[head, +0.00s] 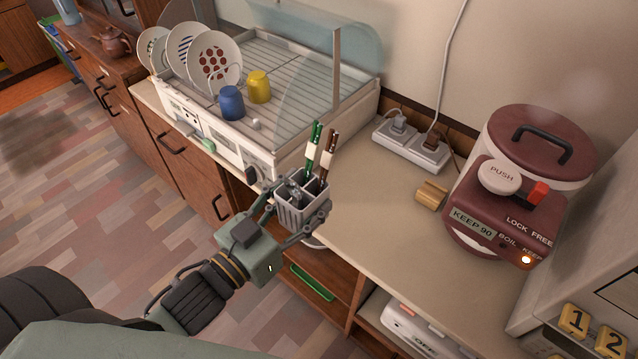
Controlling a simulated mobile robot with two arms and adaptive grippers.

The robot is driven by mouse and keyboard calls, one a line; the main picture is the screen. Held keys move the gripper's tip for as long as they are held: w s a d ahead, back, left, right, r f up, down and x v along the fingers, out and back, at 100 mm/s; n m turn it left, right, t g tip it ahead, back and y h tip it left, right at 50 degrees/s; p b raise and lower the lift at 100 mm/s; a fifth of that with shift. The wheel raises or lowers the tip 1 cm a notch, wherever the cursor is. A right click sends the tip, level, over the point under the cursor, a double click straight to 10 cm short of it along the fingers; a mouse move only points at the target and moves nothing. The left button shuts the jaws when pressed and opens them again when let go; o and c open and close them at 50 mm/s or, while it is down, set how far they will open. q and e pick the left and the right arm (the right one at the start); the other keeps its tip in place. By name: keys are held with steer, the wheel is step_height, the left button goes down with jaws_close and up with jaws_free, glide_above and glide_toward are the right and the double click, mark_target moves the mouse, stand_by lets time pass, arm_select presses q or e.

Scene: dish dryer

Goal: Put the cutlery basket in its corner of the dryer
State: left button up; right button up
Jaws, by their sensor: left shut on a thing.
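The grey cutlery basket (299,217) has several compartments and holds green chopsticks (311,150), brown chopsticks (329,155) and other cutlery. My left gripper (301,218) is shut on the basket, one finger on each side, near the counter's front edge. The basket looks roughly upright; whether it touches the counter I cannot tell. The white dish dryer (359,107) stands behind it to the upper left, with a wire rack and a raised clear cover. My right gripper is not in view.
Inside the dryer are several patterned plates (215,62), a blue cup (231,102) and a yellow cup (259,87). Its right part looks bare. A power strip (411,146), wooden block (431,195) and red-brown water boiler (520,180) stand on the counter. The counter between is clear.

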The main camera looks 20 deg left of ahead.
mark_target(285, 215)
arm_select(q)
steer(key=shift+s+a+r, duration=0.1)
steer(key=shift+s+r, duration=0.1)
steer(key=shift+s, duration=0.1)
steer(key=shift+s, duration=0.1)
steer(key=shift+s+a+f+n+t+y, duration=0.15)
steer(key=shift+s+n+y, duration=0.15)
steer(key=shift+n+y, duration=0.25)
steer(key=shift+s+a+f+n+t+y, duration=0.1)
steer(key=shift+s+n+t+y, duration=0.2)
steer(key=shift+y, duration=0.35)
steer(key=shift+s+a+f+n+t+y, duration=0.15)
steer(key=shift+s+n+y, duration=0.25)
steer(key=shift+y, duration=0.2)
steer(key=shift+s+a+f+n+y, duration=0.1)
steer(key=shift+s+a+n+y, duration=0.2)
steer(key=shift+y, duration=0.25)
steer(key=shift+s+a+f+n+y, duration=0.1)
steer(key=shift+s+a+n+y, duration=0.2)
steer(key=shift+y, duration=0.25)
steer(key=shift+w, duration=0.1)
